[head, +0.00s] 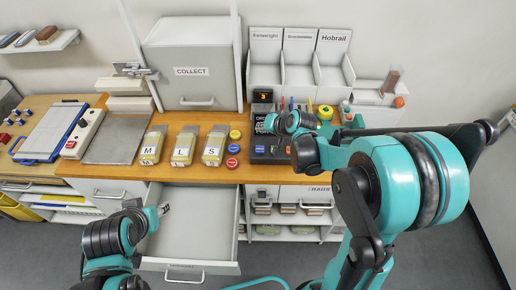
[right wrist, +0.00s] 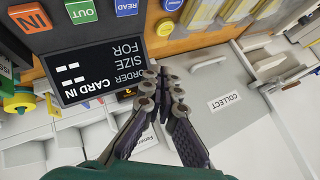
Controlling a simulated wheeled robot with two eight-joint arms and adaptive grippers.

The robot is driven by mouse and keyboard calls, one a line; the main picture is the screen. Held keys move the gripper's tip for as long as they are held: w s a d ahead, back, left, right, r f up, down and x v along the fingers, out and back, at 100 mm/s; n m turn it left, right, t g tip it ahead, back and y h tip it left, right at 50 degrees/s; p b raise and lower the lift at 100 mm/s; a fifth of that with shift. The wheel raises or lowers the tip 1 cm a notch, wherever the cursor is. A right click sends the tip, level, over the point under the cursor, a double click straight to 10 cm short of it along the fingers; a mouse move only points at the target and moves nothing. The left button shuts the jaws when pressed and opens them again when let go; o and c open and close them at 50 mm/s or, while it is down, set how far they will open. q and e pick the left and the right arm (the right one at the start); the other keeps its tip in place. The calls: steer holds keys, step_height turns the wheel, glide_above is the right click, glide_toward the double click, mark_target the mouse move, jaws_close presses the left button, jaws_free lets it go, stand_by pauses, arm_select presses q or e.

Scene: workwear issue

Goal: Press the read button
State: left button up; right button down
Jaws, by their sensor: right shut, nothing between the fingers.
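The blue READ button (right wrist: 126,7) shows at the top edge of the right wrist view, upside down, beside the green OUT button (right wrist: 80,12) and orange IN button (right wrist: 28,18). Their dark panel (head: 262,158) stands on the counter in the head view. My right gripper (right wrist: 160,85) is shut and empty, its tips near the right edge of the black display (right wrist: 92,52), apart from the READ button in the picture. In the head view my right gripper (head: 275,123) is above the panel and partly hides it. My left gripper (head: 163,210) is over the open drawer; its jaws are unclear.
Round yellow, blue and red buttons (head: 233,148) sit left of the panel. Several S, L and M packs (head: 183,147) lie along the counter (head: 215,174). A grey COLLECT box (head: 193,70) and labelled bins (head: 300,75) stand behind. An open drawer (head: 195,225) juts out in front.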

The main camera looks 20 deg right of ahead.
steer(key=b, duration=0.6)
glide_above(261, 150)
step_height(261, 150, down, 8)
steer(key=shift+r, duration=0.2)
steer(key=shift+f+b, duration=0.55)
steer(key=shift+f, duration=0.1)
steer(key=shift+f, duration=0.1)
stand_by(0.5)
steer(key=shift+f+b, duration=0.25)
steer(key=shift+b, duration=0.15)
steer(key=shift+f+b, duration=0.5)
steer(key=shift+f, duration=0.05)
stand_by(0.5)
steer(key=shift+r, duration=0.2)
steer(key=shift+r+p, duration=0.75)
steer(key=shift+r, duration=0.05)
